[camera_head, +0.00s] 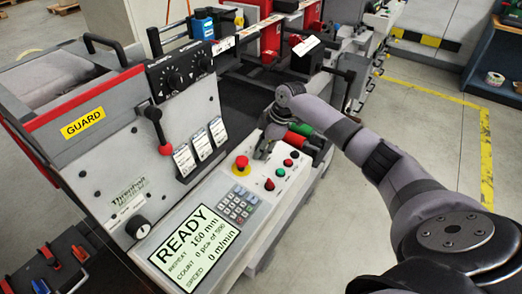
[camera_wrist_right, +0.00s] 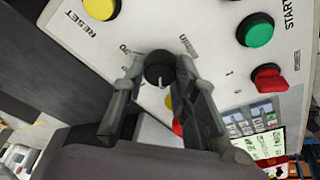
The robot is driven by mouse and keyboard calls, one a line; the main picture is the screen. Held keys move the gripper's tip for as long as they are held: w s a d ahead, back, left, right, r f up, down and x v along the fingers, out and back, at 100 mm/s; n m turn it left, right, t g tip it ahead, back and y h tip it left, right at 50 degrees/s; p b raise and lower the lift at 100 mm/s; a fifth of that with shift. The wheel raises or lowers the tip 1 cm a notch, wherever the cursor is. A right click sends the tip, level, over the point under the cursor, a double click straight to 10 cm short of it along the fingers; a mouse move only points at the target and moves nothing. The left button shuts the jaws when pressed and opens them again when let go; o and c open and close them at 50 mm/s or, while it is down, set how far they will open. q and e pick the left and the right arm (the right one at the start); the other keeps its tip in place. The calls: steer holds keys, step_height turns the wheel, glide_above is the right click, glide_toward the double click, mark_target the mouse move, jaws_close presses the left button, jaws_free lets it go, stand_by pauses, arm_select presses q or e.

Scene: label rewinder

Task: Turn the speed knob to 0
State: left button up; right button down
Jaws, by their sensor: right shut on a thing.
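A round black knob (camera_wrist_right: 158,70) with a white pointer line sits on the light control panel. In the right wrist view it is between the fingers of my right gripper (camera_wrist_right: 163,72), which is shut on it. Its pointer faces down in that picture; the scale marks around it are too small to read surely. In the head view my right gripper (camera_head: 264,148) reaches down onto the panel beside the red emergency button (camera_head: 242,165) and hides the knob. The display (camera_head: 194,248) reads READY, with speed 0 m/min. My left gripper is not in view.
Near the knob, the right wrist view shows a yellow reset button (camera_wrist_right: 101,7), a green start button (camera_wrist_right: 256,30) and a red selector (camera_wrist_right: 269,78). A keypad (camera_head: 237,204) lies above the display. Another black knob (camera_head: 138,227) is on the grey housing at left.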

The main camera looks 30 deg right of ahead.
steer(key=shift+n, duration=0.5)
steer(key=c, duration=1.3)
jaws_free()
steer(key=shift+r, duration=0.1)
steer(key=v, duration=1.2)
steer(key=shift+w, duration=0.15)
